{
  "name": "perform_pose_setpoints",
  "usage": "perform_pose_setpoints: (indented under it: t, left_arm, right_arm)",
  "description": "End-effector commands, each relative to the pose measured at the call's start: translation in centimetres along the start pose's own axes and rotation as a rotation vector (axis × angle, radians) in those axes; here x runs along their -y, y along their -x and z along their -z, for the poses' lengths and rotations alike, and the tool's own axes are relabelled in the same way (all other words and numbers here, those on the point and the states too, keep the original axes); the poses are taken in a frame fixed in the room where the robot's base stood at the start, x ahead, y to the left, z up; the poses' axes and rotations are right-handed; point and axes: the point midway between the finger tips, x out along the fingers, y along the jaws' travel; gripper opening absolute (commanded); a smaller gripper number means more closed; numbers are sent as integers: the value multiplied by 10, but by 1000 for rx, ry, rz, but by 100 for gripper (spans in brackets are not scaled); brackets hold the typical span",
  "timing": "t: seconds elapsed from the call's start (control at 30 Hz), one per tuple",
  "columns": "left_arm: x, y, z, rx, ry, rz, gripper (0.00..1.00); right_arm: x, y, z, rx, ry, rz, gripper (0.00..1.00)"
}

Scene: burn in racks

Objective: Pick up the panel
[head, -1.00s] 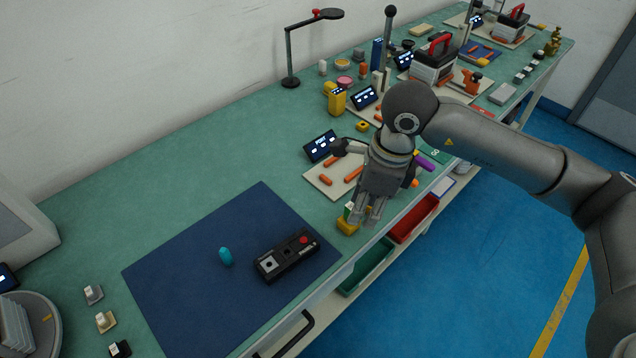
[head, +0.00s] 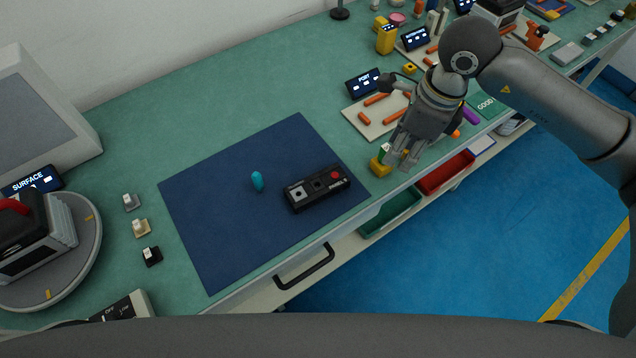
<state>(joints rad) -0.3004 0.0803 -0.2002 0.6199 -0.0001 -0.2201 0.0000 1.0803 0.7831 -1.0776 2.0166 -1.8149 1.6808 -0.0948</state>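The panel (head: 317,187), a flat black box with a red button and light square plates, lies on the right part of the dark blue mat (head: 225,225). My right gripper (head: 399,161) points down to the right of the panel, apart from it, near the table's front edge. Its fingers look spread with nothing clearly between them. A yellow block (head: 380,167) with a green and white top is just beside its fingertips; whether they touch cannot be told. My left gripper is not in view.
A round grey tray (head: 88,262) and small switches (head: 141,228) are at left. Green (head: 390,212) and red (head: 445,173) bins sit below the front edge. The mat's left half is mostly clear.

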Motion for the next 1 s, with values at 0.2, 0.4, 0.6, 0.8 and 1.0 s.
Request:
perform_pose_setpoints:
  t: [0.2, 0.4, 0.6, 0.8, 1.0]
  left_arm:
    - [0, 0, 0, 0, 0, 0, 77]
    - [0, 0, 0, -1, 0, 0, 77]
    - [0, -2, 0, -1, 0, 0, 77]
    - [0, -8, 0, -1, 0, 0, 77]
    - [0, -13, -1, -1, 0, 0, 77]
  right_arm:
    - [0, 0, 0, 0, 0, 0, 36]
    - [0, 0, 0, 0, -1, 0, 42]
    - [-1, -4, -8, -4, -109, -5, 67]
    - [-5, -13, -30, -22, -436, -10, 77]
    - [-11, -22, -53, -47, -796, -5, 77]
